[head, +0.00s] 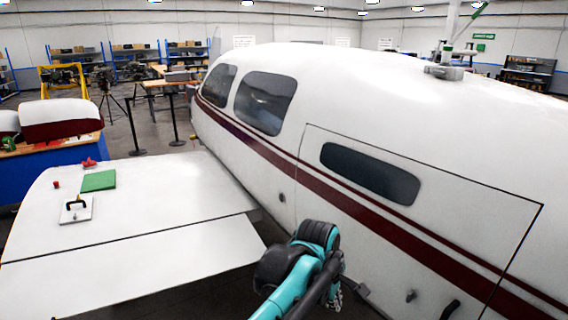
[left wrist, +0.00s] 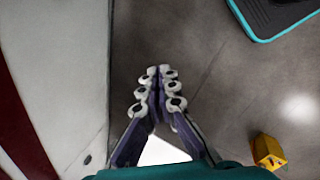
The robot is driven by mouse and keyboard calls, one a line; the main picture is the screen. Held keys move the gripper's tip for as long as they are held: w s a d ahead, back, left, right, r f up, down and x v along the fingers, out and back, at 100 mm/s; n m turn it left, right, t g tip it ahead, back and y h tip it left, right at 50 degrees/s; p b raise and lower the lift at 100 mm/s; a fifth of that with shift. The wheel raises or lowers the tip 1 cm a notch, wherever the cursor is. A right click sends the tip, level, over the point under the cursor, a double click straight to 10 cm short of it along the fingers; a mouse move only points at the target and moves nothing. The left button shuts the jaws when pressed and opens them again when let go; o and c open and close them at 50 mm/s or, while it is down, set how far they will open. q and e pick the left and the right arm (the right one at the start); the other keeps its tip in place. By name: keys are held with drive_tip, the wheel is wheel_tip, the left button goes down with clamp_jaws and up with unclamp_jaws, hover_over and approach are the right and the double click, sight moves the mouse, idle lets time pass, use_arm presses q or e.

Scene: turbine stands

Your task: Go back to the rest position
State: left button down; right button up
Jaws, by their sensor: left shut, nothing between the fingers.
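My left gripper (head: 335,297) hangs low beside the white aircraft fuselage (head: 350,90), partly hidden by my teal and black arm. In the left wrist view the left gripper (left wrist: 160,76) points over the grey floor, with its fingertips together and nothing between them. The fuselage side (left wrist: 60,70), with its dark red stripe, stands to the left of the fingers, apart from them. My right gripper is in neither view.
The white wing (head: 140,240) reaches out at left, bearing a green pad (head: 98,181), a white plate with a black handle (head: 76,209) and small red items. A yellow object (left wrist: 268,151) is on the floor. Shelves (head: 130,58) and stands are farther back.

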use_arm(q)
drive_tip(key=s+a+f+m+t+y+b, duration=0.1)
drive_tip(key=s+a+f+m, duration=0.3)
drive_tip(key=a, duration=0.6)
drive_tip(key=s+a+f+m+t+y+b, duration=0.1)
drive_tip(key=s+a+f+m+b, duration=0.3)
drive_tip(key=a, duration=0.6)
drive_tip(key=s+a+f+m+t+y+b, duration=0.1)
drive_tip(key=s+a+f+m+t+b, duration=0.1)
drive_tip(key=s+a+f, duration=0.4)
drive_tip(key=a+f+m+b, duration=0.1)
drive_tip(key=a+m, duration=0.1)
drive_tip(key=a, duration=0.2)
drive_tip(key=shift+a+f+t, duration=0.15)
drive_tip(key=shift+f+t, duration=0.15)
drive_tip(key=shift+t, duration=0.1)
